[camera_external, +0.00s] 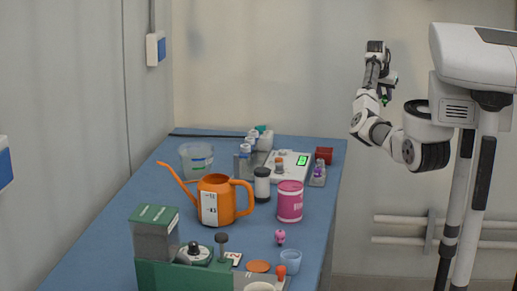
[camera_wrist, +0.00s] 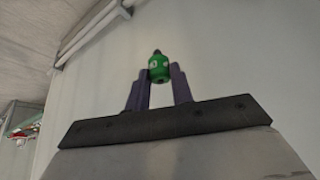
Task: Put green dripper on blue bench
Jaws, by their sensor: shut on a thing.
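The green dripper (camera_wrist: 158,68) is a small green bottle with a dark tip and a pale mark. My gripper (camera_wrist: 160,78) is shut on it, with one dark finger on each side. In the external view the dripper (camera_external: 385,99) shows as a small green spot at my gripper (camera_external: 387,91), raised in the air to the right of the bench and apart from it. The blue bench (camera_external: 262,225) stands left of my arm, with many things on it.
On the bench are an orange watering can (camera_external: 222,199), a pink tub (camera_external: 290,202), a white scale (camera_external: 289,166), a clear tub (camera_external: 196,159) and a green box (camera_external: 155,234). Bare blue surface shows along the left side and around the small pink figure (camera_external: 280,237).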

